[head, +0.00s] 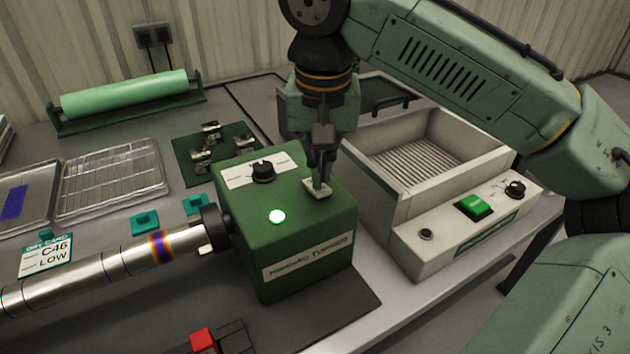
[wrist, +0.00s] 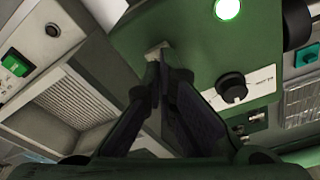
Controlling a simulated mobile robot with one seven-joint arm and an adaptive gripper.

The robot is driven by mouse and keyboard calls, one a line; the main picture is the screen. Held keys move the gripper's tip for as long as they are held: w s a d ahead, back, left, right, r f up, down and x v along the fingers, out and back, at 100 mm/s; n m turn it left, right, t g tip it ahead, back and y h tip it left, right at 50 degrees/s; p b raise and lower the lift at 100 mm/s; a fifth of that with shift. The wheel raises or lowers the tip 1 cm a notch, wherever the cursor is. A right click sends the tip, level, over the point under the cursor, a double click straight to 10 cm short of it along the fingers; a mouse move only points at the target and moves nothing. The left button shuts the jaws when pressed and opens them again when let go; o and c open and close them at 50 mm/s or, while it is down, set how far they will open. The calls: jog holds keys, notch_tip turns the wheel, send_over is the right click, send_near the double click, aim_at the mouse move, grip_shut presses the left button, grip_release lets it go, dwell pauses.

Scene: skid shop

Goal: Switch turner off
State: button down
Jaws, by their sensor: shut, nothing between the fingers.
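The turner is a green box (head: 300,235) whose front plate ends in the word "Turner". A black knob (head: 263,172) sits on a white dial plate on its top, and a round lamp (head: 277,216) glows white-green. A small pale square piece (head: 318,193), perhaps the switch, is on the top near the right edge; it also shows in the wrist view (wrist: 157,49). My gripper (head: 319,180) is shut and empty, pointing down with its fingertips at this piece. In the wrist view the tips (wrist: 163,65) partly cover it; whether they touch is unclear.
A metal tube (head: 95,278) with a coloured band runs left from the turner's chuck. A beige unit (head: 425,235) with a lit green switch (head: 474,206) stands close on the right. Wire trays (head: 115,180) and a green roll (head: 125,95) lie behind left. A red block (head: 203,340) is in front.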

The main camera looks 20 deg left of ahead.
aim_at(321, 191)
jog(key=shift+f+b, duration=0.55)
jog(key=shift+f, duration=0.5)
dwell(0.7)
notch_tip(321, 191, up, 7)
jog(key=p, duration=0.7)
jog(key=shift+r, duration=0.1)
dwell(0.5)
